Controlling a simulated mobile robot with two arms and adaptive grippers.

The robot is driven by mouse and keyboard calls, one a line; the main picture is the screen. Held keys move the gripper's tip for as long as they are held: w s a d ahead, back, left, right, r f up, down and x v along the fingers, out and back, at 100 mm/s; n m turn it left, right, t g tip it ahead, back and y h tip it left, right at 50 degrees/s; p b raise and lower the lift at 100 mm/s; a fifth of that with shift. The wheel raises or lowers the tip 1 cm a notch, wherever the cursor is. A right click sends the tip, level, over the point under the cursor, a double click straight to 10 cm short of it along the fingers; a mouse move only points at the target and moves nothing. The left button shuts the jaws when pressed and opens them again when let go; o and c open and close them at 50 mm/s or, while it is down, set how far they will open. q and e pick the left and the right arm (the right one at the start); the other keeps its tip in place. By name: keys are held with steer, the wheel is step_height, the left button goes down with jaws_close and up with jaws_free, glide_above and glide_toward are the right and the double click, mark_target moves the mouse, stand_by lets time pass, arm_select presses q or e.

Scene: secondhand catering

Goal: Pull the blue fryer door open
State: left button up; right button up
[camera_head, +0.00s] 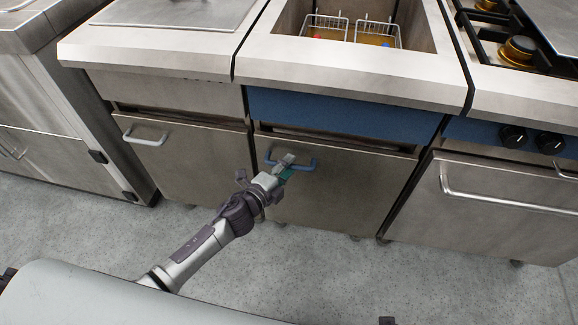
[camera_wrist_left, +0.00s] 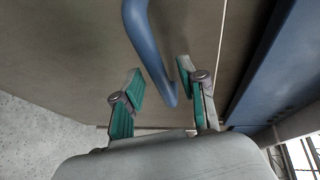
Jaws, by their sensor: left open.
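The fryer door (camera_head: 340,190) is a plain metal panel under a blue strip (camera_head: 340,115); it looks closed. Its blue bar handle (camera_head: 303,166) runs across the upper left part of the door. In the left wrist view the gripper (camera_wrist_left: 158,88) is open, with green-padded fingers on either side of the blue handle (camera_wrist_left: 146,45). The handle's end lies between the fingers, and a gap shows on both sides. My right gripper is not in view.
The fryer basin with two wire baskets (camera_head: 325,27) is above the door. A cabinet with a pale handle (camera_head: 146,137) stands to the left, and an oven with a long bar handle (camera_head: 500,200) to the right. The grey floor (camera_head: 400,285) in front is clear.

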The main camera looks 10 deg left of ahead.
arm_select(q)
steer(key=shift+w+d+f, duration=0.1)
steer(key=shift+w+d, duration=0.1)
steer(key=shift+w, duration=0.25)
jaws_close()
